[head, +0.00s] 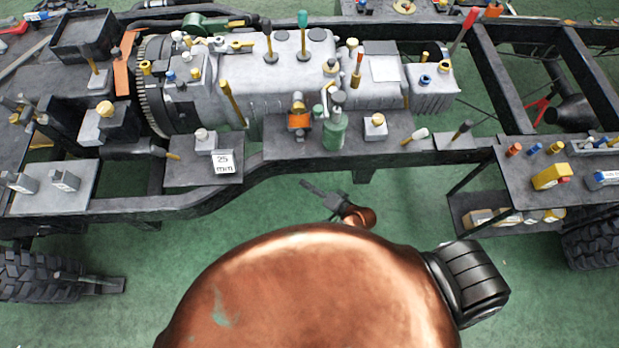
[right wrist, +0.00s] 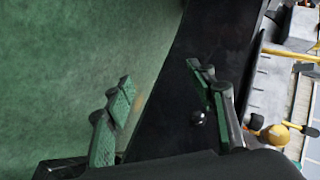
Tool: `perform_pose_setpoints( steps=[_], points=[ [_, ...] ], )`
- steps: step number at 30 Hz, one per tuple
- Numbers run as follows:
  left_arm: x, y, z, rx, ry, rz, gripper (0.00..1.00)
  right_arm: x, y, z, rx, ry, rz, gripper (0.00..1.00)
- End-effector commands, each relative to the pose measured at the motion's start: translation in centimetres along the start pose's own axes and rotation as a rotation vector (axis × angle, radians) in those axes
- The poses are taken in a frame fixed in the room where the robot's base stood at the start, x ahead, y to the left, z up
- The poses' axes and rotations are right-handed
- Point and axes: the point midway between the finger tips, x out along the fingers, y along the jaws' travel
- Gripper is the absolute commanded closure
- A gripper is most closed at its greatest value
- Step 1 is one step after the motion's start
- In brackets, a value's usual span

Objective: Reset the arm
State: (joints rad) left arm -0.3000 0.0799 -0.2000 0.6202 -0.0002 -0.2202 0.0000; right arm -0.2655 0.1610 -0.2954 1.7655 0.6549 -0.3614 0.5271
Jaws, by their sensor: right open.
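My right gripper (right wrist: 160,85) shows in the right wrist view with its two green-padded fingers spread apart and nothing between them. A dark chassis rail (right wrist: 170,105) lies behind the fingers, with green floor to its left. In the head view a large copper-coloured part of my own arm, with a dark ribbed joint, fills the bottom middle. A small dark end piece on a copper link sticks out beyond it, just in front of the near rail; I cannot tell its jaws there. My left gripper is not seen in any view.
The chassis frame (head: 300,205) spans the head view, carrying a grey engine block (head: 280,75) and several tools. A white "25 mm" card (head: 223,162), a green bottle (head: 335,130) and a side shelf (head: 520,180) stand along the near edge. Green floor (head: 130,240) is open in front.

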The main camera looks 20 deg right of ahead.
Motion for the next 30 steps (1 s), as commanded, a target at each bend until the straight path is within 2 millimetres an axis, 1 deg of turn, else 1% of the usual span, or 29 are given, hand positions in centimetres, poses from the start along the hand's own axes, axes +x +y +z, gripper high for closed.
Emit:
perform_pose_setpoints(
  steps=[7, 9, 11, 13, 14, 17, 18, 20, 21, 23, 24, 26, 27, 29, 30],
  points=[
    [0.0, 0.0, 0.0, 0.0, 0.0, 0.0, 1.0, 0.0, 0.0, 0.0, 0.001, 0.0, -0.001, 0.49],
    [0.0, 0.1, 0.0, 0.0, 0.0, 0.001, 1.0, 0.0, 0.2, 0.1, -0.001, -0.001, 0.004, 0.49],
    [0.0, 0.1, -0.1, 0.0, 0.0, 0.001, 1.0, 0.0, 1.1, 0.3, -0.01, -0.003, 0.02, 0.49],
    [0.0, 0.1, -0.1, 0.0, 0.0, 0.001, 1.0, -0.1, 3.4, 0.9, -0.035, -0.01, 0.06, 0.49],
    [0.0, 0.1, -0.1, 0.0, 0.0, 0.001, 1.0, -0.1, 4.8, 1.3, -0.05, -0.015, 0.084, 0.49],
    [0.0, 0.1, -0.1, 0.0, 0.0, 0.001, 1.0, -0.8, 10.7, 3.1, -0.123, -0.043, 0.189, 0.49],
    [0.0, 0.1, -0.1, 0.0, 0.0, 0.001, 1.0, -1.4, 13.4, 4.0, -0.159, -0.059, 0.235, 0.49],
    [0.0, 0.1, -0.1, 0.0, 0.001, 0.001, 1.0, -2.4, 17.5, 5.6, -0.214, -0.092, 0.307, 0.49],
    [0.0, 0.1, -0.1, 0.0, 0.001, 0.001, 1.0, -3.3, 20.1, 6.6, -0.251, -0.116, 0.352, 0.49],
    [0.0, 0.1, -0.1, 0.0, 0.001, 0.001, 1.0, -4.8, 23.9, 8.2, -0.307, -0.157, 0.418, 0.49],
    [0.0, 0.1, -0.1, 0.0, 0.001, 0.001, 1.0, -6.0, 26.4, 9.3, -0.344, -0.187, 0.459, 0.49],
    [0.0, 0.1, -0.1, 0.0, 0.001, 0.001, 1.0, -8.0, 29.9, 11.2, -0.4, -0.24, 0.519, 0.49],
    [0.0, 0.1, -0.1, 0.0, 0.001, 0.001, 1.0, -9.5, 32.1, 12.5, -0.436, -0.278, 0.556, 0.49],
    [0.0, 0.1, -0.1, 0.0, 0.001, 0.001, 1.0, -11.8, 35.2, 14.4, -0.49, -0.34, 0.607, 0.49],
    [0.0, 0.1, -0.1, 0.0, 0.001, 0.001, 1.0, -13.6, 37.1, 15.8, -0.525, -0.384, 0.639, 0.49]
  ],
)
